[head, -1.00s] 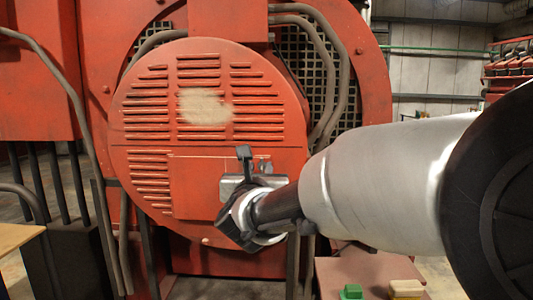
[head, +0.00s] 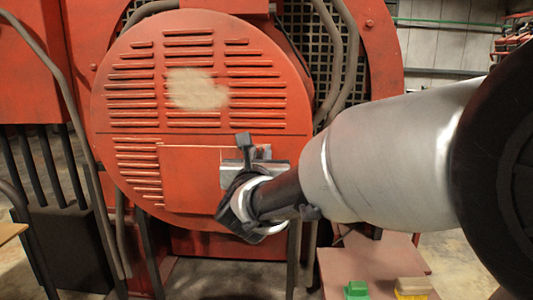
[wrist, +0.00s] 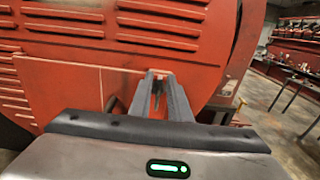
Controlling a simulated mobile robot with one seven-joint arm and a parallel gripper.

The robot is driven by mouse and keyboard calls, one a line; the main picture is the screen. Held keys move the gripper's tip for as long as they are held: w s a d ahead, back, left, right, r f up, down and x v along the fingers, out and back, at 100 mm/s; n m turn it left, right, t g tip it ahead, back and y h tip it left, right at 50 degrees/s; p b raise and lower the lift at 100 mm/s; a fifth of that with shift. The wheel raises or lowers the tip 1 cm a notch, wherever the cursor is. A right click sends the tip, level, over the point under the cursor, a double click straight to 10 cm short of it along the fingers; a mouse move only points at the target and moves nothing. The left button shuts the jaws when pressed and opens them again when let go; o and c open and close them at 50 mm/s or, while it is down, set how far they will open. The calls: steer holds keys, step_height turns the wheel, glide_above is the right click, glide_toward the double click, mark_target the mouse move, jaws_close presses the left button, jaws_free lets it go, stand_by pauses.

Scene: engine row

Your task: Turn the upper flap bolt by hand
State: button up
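The flap (head: 190,178) is a plain red rectangular panel low on the round louvred cover (head: 130,90). It also shows at the left in the wrist view (wrist: 62,88). My gripper (head: 253,147) is in front of the flap's right side. In the wrist view its two grey fingers (wrist: 159,76) point at the red cover, with a narrow gap between them. Something small and dark shows in that gap, but I cannot tell whether it is the upper flap bolt. No bolt is clearly visible. My arm and gripper hide the cover's lower right part.
Grey conduits (head: 350,60) run down right of the cover, and another pipe (head: 60,90) runs at the left. A reddish-brown table (head: 375,262) below my arm carries a green block (head: 356,290) and a yellowish block (head: 412,287). Open floor lies beyond at the right.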

jaws_close()
steer(key=shift+b, duration=0.35)
steer(key=n+b, duration=0.1)
steer(key=n, duration=0.1)
steer(key=n+b, duration=0.1)
steer(key=shift+a+f+n+b, duration=0.2)
steer(key=shift+a+n+b, duration=0.2)
steer(key=shift+d+f+n+p, duration=0.15)
steer(key=shift+f+n+p, duration=0.45)
steer(key=shift+n, duration=4.75)
steer(key=shift+d+f+n+p, duration=0.2)
steer(key=shift+f+n+p, duration=0.4)
steer(key=shift+n, duration=4.8)
steer(key=shift+d+f+n+p, duration=0.15)
steer(key=shift+f+n+p, duration=0.45)
steer(key=shift+n, duration=4.75)
steer(key=shift+f, duration=0.15)
